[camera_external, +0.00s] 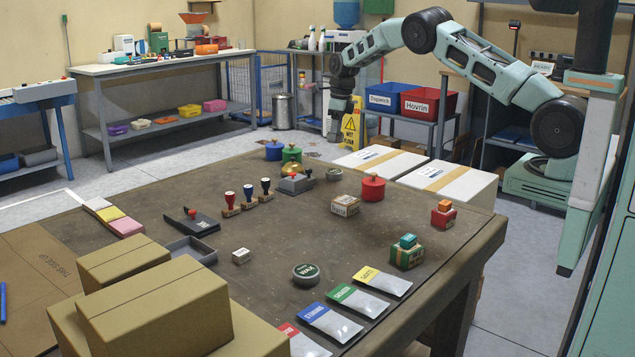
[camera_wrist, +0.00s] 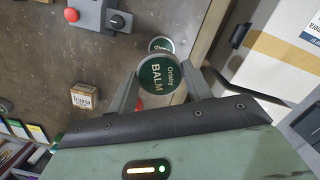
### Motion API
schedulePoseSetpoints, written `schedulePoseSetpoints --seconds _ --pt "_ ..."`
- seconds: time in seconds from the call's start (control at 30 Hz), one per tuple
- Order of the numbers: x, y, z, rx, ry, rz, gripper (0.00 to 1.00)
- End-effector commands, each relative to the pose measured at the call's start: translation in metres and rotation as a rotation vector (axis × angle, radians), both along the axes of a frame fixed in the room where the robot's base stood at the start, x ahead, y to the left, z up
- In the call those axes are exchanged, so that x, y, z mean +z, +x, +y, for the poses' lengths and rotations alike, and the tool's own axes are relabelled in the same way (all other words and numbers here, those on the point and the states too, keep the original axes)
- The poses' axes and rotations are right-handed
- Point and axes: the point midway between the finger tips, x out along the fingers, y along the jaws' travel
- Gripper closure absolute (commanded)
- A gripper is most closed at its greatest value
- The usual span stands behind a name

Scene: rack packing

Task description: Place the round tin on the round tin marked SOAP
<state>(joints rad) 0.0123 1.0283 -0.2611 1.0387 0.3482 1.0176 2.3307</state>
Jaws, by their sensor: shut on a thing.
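My gripper (camera_wrist: 157,92) is shut on a round tin with a dark green lid marked BALM (camera_wrist: 158,77), seen from above between its two fingers. In the outside view my gripper (camera_external: 336,138) hangs over the far side of the workbench. A second round tin (camera_wrist: 161,44) lies just beyond the held one in the wrist view, partly covered by it; its label cannot be read. A small round tin (camera_external: 333,175) shows below my gripper in the outside view. Another round green-lidded tin (camera_external: 306,273) sits near the bench's front edge; its lettering is too small to be sure of.
A grey device with a red knob (camera_external: 295,184), a red pot (camera_external: 373,187) and a small carton (camera_external: 345,206) stand nearby on the bench. White taped boxes (camera_external: 450,182) border the right side. Pouches (camera_external: 357,297) lie at the front. The middle of the bench has bare room.

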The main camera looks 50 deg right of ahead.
Motion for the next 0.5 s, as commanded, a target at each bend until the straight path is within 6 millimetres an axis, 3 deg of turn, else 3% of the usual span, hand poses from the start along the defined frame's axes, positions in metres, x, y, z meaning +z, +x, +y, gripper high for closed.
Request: schedulePoseSetpoints --seconds 0.3,0.5 --pt "-0.051 0.001 0.001 -0.011 0.002 0.002 0.74" --pt "-0.066 0.001 0.000 -0.010 0.001 0.001 0.74"
